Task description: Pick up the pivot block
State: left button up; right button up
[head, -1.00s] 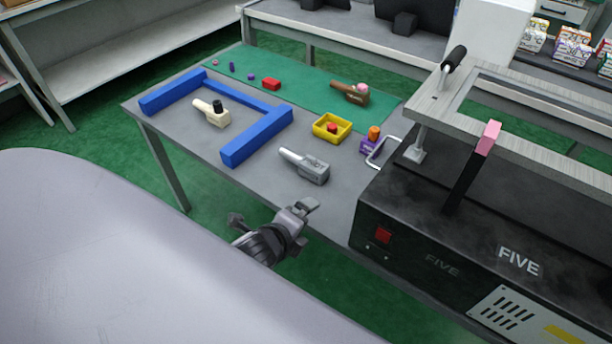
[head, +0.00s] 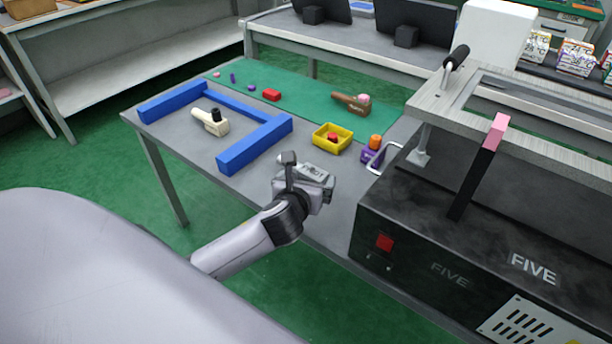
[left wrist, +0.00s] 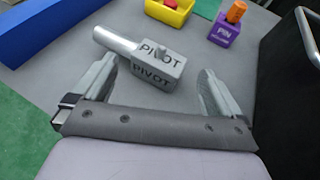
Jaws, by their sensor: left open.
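The grey pivot block (head: 319,171), lettered PIVOT and with a round silver handle, lies on the grey table. In the head view my left gripper (head: 304,180) partly covers it. In the left wrist view the pivot block (left wrist: 157,67) shows beyond and between the two spread fingers, its handle pointing up and left. My left gripper is open and empty, with a gap between each finger and the block. Whether the fingers are at the block's height is hard to tell. My right gripper is not in view.
A blue U-shaped frame (head: 255,147) with a cream block (head: 214,125) inside it lies left. A yellow tray (head: 327,145) with a red piece and a purple pin block (head: 371,157) stand behind. A black machine (head: 420,235) stands close on the right.

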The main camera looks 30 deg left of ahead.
aim_at(313, 172)
pick_arm(q)
jog(key=shift+b+x, duration=0.4)
jog(key=shift+x, duration=1.35)
jog(key=c, duration=1)
jog(key=shift+o, duration=0.2)
jog(key=shift+r, duration=0.15)
